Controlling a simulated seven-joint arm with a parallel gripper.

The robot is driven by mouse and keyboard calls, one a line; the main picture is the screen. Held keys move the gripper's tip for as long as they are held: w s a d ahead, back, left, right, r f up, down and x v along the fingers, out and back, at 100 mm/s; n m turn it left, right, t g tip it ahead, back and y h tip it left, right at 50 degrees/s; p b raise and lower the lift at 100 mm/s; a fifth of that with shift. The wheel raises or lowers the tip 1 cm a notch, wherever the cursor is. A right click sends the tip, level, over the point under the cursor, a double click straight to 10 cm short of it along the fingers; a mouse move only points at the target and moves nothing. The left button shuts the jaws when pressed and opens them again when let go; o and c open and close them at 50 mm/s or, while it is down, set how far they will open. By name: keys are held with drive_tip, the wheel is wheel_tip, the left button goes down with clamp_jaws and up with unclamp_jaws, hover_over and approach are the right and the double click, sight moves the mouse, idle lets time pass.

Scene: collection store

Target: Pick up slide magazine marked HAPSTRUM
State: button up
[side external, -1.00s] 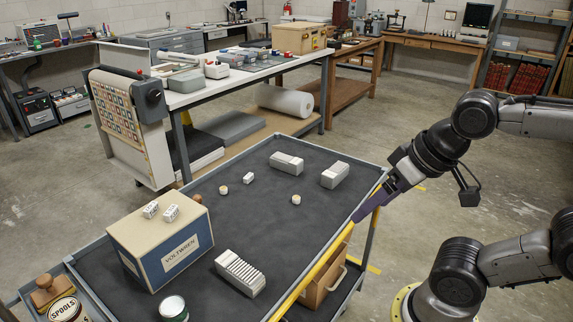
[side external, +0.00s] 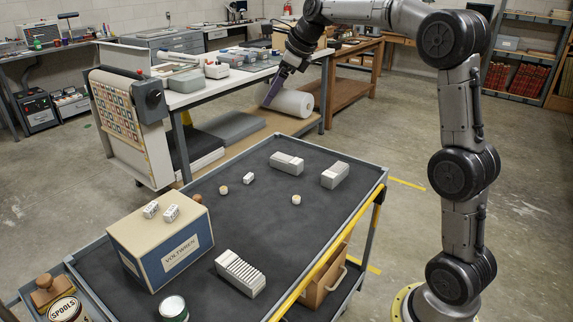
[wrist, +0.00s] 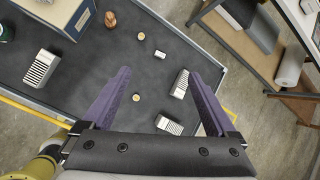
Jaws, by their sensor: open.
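Three pale ribbed slide magazines lie on the dark cart top: one (side external: 240,272) near the front, one (side external: 286,163) toward the far end, and one (side external: 335,175) near the far right corner. They also show in the wrist view, at left (wrist: 42,69), between my fingers (wrist: 180,83) and lower (wrist: 169,125). No HAPSTRUM marking is legible, so I cannot tell which one bears it. My gripper (side external: 268,100), with purple fingers, is raised high, apart from every magazine. In the wrist view my gripper (wrist: 160,75) is open and empty.
A cream and blue VOLTWREN box (side external: 160,240) stands at the cart's left with two small white blocks on top. Small round pieces and a small white block (side external: 248,178) lie mid-cart. A can (side external: 173,308) stands in front. The cart has a raised rim (side external: 345,158).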

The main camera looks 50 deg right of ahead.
drive_tip(key=w+d+f+m, duration=0.35)
drive_tip(key=d+f, duration=0.25)
drive_tip(key=d, duration=0.2)
drive_tip(key=m+g, duration=0.2)
approach(291, 159)
drive_tip(key=x, duration=0.5)
drive_tip(key=shift+w+d, duration=0.1)
drive_tip(key=shift+d, duration=0.2)
drive_tip(key=shift+a+x, duration=0.2)
drive_tip(key=shift+x, duration=1.4)
drive_tip(key=shift+a+x, duration=0.2)
drive_tip(key=shift+x, duration=1.4)
clamp_jaws()
